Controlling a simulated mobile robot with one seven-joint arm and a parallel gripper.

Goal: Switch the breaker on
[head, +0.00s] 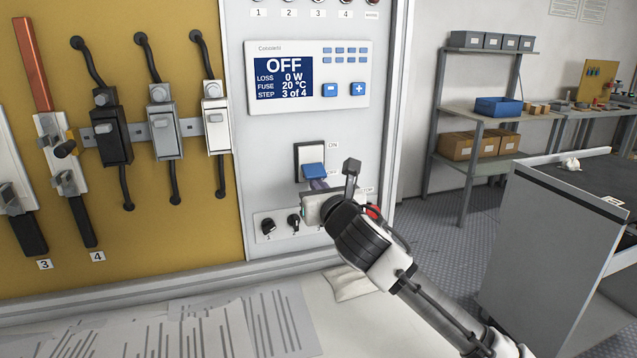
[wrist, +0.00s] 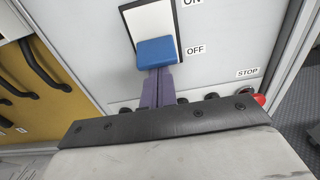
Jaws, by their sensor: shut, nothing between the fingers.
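The breaker (head: 311,160) is on the grey panel below the display, with a blue lever on a white plate in a black frame. Its lever is down, at the OFF label. It also shows in the wrist view, where the blue lever (wrist: 157,52) sits beside the OFF label and ON is at the top. My gripper (head: 318,185) is just below the lever. In the wrist view its purple fingers (wrist: 158,72) are together and empty, with their tips at the lever's lower edge. I cannot tell whether they touch it. The display (head: 284,78) reads OFF.
Small black knobs (head: 293,222) and a red STOP button (head: 373,212) are below the breaker, close to my gripper. Fuse holders (head: 162,120) hang on the yellow board at left. Papers (head: 200,330) lie on the bench. A grey cart (head: 530,240) stands at right.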

